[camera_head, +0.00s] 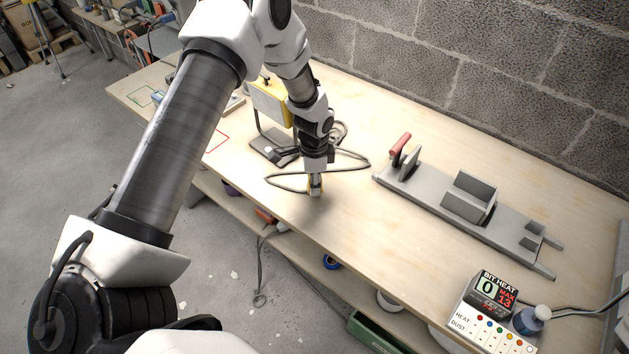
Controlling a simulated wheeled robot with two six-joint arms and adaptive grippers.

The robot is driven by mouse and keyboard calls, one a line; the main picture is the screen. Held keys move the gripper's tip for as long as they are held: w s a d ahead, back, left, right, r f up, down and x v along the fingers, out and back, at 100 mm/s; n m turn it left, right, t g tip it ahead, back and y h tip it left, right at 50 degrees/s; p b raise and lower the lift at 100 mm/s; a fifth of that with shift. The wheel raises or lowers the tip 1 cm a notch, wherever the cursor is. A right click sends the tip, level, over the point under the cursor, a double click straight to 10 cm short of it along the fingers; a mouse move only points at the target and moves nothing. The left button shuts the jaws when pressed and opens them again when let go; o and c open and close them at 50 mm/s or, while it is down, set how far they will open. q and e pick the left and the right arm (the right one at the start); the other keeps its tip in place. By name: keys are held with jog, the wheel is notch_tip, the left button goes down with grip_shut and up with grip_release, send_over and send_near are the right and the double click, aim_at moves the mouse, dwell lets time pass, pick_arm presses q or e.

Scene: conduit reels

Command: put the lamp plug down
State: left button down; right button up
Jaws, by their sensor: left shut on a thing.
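My left gripper (316,184) points down near the front edge of the wooden bench (345,237). It is shut on the lamp plug (315,189), a small yellowish and grey piece that shows at the fingertips. The plug is at or just above the bench top; I cannot tell if it touches. A grey cable (345,168) loops on the bench around the gripper. The yellow work lamp (270,103) on its dark stand is behind and left, partly hidden by my left arm. My right gripper does not show.
A grey fixture (430,195) with a red handle (400,144) lies to the right. A red outline (217,141) marks the bench at left. Bare bench lies right of the gripper.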

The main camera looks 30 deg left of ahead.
pick_arm(q)
jog(key=shift+f, duration=0.55)
jog(key=shift+w+f, duration=0.15)
jog(key=shift+f, duration=0.25)
jog(key=shift+f+b, duration=0.3)
jog(key=shift+b, duration=0.1)
jog(key=c, duration=0.8)
grip_release()
jog(key=shift+r, duration=0.1)
